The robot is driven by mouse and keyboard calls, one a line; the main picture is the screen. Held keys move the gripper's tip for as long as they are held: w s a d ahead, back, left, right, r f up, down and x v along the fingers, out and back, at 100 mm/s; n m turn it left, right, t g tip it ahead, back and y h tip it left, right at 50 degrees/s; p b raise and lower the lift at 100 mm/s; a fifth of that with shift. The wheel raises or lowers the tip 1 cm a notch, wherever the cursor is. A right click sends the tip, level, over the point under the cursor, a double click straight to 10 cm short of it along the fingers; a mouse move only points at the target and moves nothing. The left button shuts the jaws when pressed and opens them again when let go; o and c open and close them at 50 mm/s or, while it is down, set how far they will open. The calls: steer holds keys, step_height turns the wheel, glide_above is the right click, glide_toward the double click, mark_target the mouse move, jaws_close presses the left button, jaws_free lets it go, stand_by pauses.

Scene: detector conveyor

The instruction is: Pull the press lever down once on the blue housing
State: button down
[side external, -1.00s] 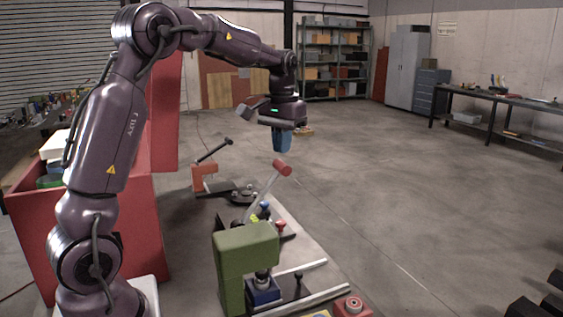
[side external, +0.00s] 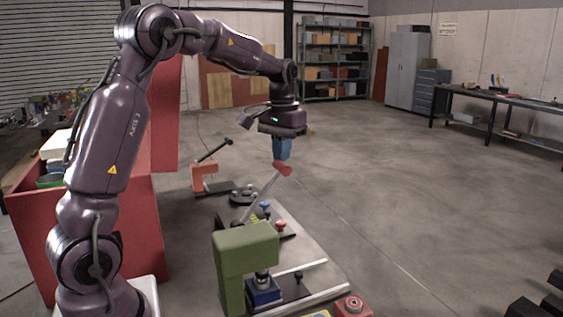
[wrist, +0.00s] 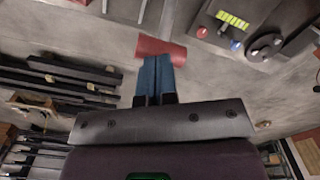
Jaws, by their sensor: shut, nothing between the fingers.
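The green press (side external: 247,247) stands at the front of the work table, with the blue housing (side external: 263,291) under its ram. Its lever (side external: 259,197) is a grey rod slanting up to the right, ending in a red grip (side external: 283,170). My gripper (side external: 282,158) points down with its blue fingers together, right above the red grip. The fingertips look to be at the grip's top; I cannot tell if they touch. In the wrist view the closed fingers (wrist: 157,60) overlap the lower edge of the red grip (wrist: 148,46).
A blue knob (side external: 265,206) and a red knob (side external: 281,224) stand behind the press. An orange clamp-like fixture (side external: 204,177) with a black handle is further back. A red button box (side external: 353,306) is at the front right.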

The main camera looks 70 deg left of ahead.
steer(key=shift+f, duration=0.25)
steer(key=shift+w+f, duration=0.1)
steer(key=shift+w+f, duration=0.65)
steer(key=shift+f, duration=0.05)
